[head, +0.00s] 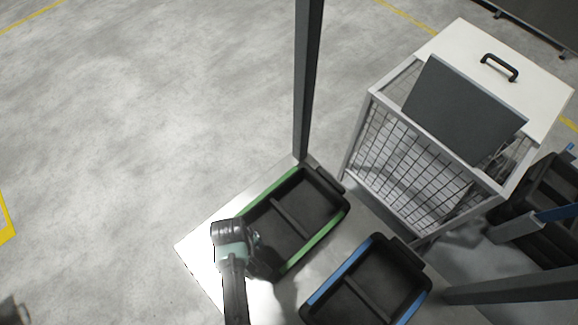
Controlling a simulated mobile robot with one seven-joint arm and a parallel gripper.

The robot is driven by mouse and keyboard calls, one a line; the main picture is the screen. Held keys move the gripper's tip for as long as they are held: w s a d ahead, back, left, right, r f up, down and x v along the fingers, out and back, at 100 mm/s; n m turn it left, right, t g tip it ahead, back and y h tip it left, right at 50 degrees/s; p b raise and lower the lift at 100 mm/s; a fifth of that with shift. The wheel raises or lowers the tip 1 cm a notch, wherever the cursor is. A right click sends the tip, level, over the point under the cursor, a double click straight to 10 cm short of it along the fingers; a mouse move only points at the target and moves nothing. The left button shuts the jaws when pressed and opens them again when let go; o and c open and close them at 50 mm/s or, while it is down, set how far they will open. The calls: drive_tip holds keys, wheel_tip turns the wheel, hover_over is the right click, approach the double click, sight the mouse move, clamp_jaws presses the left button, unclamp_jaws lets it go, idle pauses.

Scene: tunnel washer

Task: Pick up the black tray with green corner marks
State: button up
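The black tray with green marks (312,197) lies on a pale platform in the lower middle of the head view. Green strips run along its two long edges, and a divider crosses its inside. It looks empty. My gripper (262,262) is at the tray's near left end, close to or over its rim. The fingers are dark and partly hidden by my wrist, so I cannot tell whether they are open or touch the tray.
A second black tray with blue marks (376,275) lies to the right on the same pale platform (200,240). A grey post (306,80) rises behind the green-marked tray. A wire-mesh cart (410,165) with a white top stands at right.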

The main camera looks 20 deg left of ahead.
drive_tip(key=shift+c, duration=0.3)
clamp_jaws()
drive_tip(key=shift+r, duration=0.15)
idle(0.3)
